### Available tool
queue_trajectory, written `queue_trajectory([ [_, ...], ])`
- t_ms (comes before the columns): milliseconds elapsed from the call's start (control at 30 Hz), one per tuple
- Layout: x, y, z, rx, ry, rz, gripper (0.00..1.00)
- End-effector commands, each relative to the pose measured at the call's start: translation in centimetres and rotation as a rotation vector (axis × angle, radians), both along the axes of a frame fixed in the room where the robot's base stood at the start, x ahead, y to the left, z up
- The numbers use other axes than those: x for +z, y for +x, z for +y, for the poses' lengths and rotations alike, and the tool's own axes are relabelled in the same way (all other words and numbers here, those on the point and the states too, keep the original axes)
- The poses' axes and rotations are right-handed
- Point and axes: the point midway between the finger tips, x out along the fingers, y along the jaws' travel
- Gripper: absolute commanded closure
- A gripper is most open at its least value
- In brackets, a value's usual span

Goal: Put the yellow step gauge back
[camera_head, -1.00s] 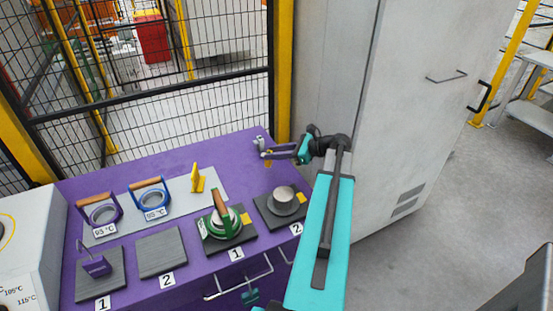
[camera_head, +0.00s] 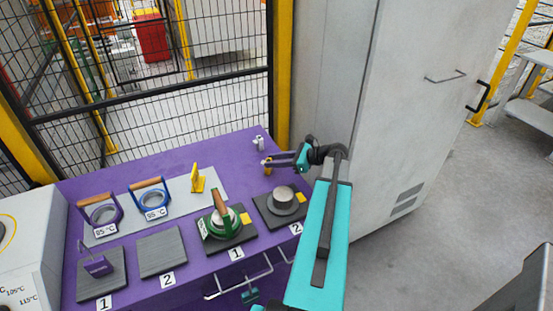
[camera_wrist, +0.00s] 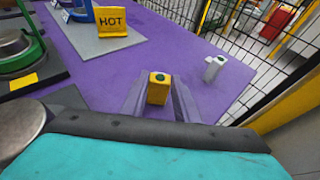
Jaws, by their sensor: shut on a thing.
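The yellow step gauge (camera_wrist: 158,89) is a small yellow block with a dark green round mark on its top. It sits between the fingertips of my gripper (camera_wrist: 160,92) in the wrist view, and the fingers are shut on it. In the head view the gauge (camera_head: 267,165) shows at the tip of my gripper (camera_head: 270,163), over the back right part of the purple table. I cannot tell whether its base touches the table. A similar grey gauge (camera_wrist: 213,68) stands upright beside it, nearer the fence, apart from my fingers.
The purple table (camera_head: 130,177) carries a grey mat with a yellow HOT sign (camera_head: 198,180) and two handled rings. A mesh fence and a tall grey cabinet (camera_head: 395,120) stand close by.

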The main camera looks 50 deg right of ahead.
Motion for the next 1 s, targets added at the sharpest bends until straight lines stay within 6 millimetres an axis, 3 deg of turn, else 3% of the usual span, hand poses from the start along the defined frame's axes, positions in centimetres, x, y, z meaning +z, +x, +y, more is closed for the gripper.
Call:
queue_trajectory([
  [367, -0.26, 0.05, 0.03, 0.001, 0.001, -0.001, 0.97],
  [400, -0.24, 0.05, 0.04, 0.001, 0.000, 0.000, 0.66],
  [500, -0.22, 0.05, 0.05, 0.001, 0.000, 0.000, 0.54],
  [1000, 0.23, -0.44, -0.14, 0.001, 0.000, 0.000, 0.54],
])
